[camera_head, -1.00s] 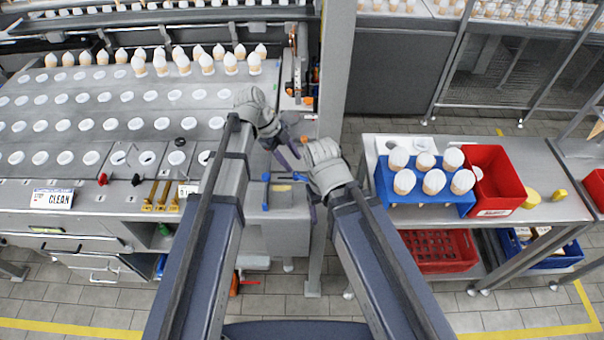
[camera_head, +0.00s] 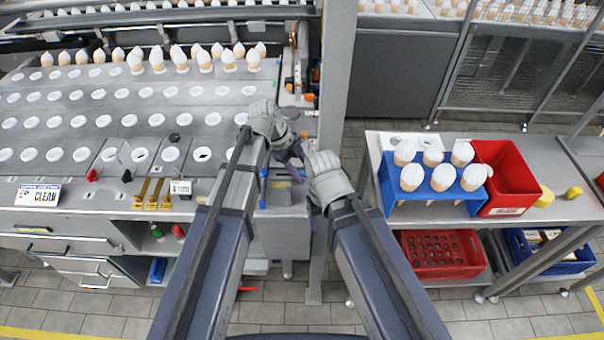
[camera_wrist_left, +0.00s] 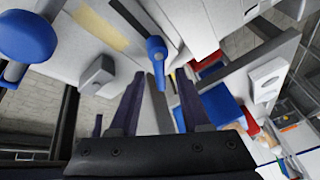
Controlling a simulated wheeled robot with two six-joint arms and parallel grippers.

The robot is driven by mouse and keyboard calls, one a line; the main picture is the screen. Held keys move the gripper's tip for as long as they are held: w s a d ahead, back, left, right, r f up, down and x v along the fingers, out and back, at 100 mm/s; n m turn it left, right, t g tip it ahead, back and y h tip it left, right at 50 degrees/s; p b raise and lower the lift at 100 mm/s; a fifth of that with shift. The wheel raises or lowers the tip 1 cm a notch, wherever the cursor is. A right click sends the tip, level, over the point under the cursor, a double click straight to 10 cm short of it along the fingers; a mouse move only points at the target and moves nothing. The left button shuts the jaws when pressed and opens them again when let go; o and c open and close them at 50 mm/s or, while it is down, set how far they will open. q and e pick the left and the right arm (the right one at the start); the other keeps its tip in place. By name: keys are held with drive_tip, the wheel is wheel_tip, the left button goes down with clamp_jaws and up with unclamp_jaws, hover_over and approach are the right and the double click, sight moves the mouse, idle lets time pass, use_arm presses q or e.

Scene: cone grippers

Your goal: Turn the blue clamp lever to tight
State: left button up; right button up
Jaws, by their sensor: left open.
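A blue lever (camera_wrist_left: 157,52) with a rounded head and tapering handle shows in the left wrist view, ahead of my left gripper (camera_wrist_left: 157,98). The two dark fingers are apart, and the lever's handle points toward the gap between them. I see no contact. A round blue knob (camera_wrist_left: 27,37) is at that view's upper left. In the head view, blue parts (camera_head: 263,188) show on the grey unit by the post, partly hidden by my arms. My left gripper (camera_head: 296,156) is above that unit. My right gripper (camera_head: 310,198) is close beside it, its fingers mostly hidden.
A grey post (camera_head: 338,90) rises just behind my grippers. A worktable with white cups and cones (camera_head: 100,105) fills the left. At the right, a cart carries a blue cone holder (camera_head: 437,206) and a red bin (camera_head: 508,180). Floor shows between them.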

use_arm(q)
drive_tip(key=shift+c, duration=0.4)
clamp_jaws()
idle(0.4)
drive_tip(key=shift+w+d+n+t, duration=0.15)
drive_tip(key=shift+n+t, duration=0.45)
drive_tip(key=shift+n, duration=0.6)
drive_tip(key=shift+w+d+n+t+y, duration=0.15)
drive_tip(key=shift+n+t, duration=0.1)
drive_tip(key=shift+n, duration=0.4)
drive_tip(key=shift+w+a+n+t+y, duration=0.15)
drive_tip(key=shift+n+t, duration=0.15)
drive_tip(key=shift+n, duration=0.4)
drive_tip(key=shift+w+d+n+t, duration=0.15)
drive_tip(key=shift+n+t, duration=0.1)
drive_tip(key=shift+n, duration=0.4)
